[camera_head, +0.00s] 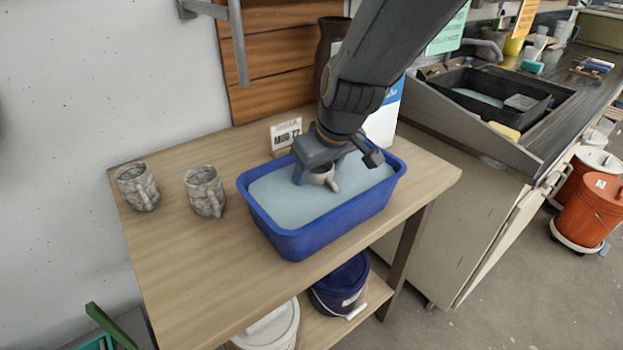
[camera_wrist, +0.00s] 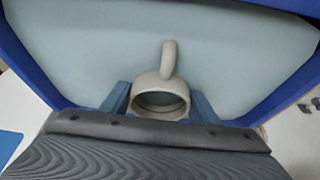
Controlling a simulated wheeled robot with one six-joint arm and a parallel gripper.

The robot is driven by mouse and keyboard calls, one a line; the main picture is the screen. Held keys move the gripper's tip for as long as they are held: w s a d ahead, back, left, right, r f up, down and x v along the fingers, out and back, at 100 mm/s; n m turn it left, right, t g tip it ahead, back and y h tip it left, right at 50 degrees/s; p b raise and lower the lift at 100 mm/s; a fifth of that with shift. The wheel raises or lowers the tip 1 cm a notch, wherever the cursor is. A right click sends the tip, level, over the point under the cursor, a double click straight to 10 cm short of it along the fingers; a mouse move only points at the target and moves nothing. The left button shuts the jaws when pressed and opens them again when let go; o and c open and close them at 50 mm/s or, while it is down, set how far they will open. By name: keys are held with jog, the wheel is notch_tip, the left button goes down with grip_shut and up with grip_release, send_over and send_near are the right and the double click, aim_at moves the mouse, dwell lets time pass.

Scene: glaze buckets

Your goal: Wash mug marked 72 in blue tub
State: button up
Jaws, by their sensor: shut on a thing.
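The blue tub (camera_head: 318,237) stands on the wooden table and holds pale grey-blue liquid. My gripper (camera_head: 320,172) reaches down into the tub from above. It is shut on a pale mug (camera_head: 326,177), which is at the liquid's surface near the tub's back side. In the wrist view the mug (camera_wrist: 160,96) sits between my two blue fingers (camera_wrist: 159,103), its handle pointing up in the picture. No number can be read on the mug. A card (camera_head: 286,134) reading "MUG 72" stands behind the tub, partly hidden.
Two speckled grey mugs (camera_head: 138,187) (camera_head: 205,191) stand on the table (camera_head: 190,260) left of the tub. A dark vase (camera_head: 328,50) and a white-and-blue box (camera_head: 384,118) stand behind my arm. A sink counter is at the right. Buckets (camera_head: 342,284) sit on the lower shelf.

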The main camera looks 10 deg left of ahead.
jog(key=shift+d+b, duration=0.4)
jog(key=shift+d, duration=0.4)
jog(key=shift+a, duration=0.15)
jog(key=shift+a+p, duration=0.75)
jog(key=shift+a, duration=0.35)
jog(key=shift+d, duration=0.2)
jog(key=shift+d+b, duration=0.8)
jog(key=shift+d, duration=0.25)
notch_tip(320, 180, up, 9)
jog(key=p, duration=0.6)
jog(key=shift+p, duration=0.4)
jog(key=shift+r, duration=0.2)
dwell(0.5)
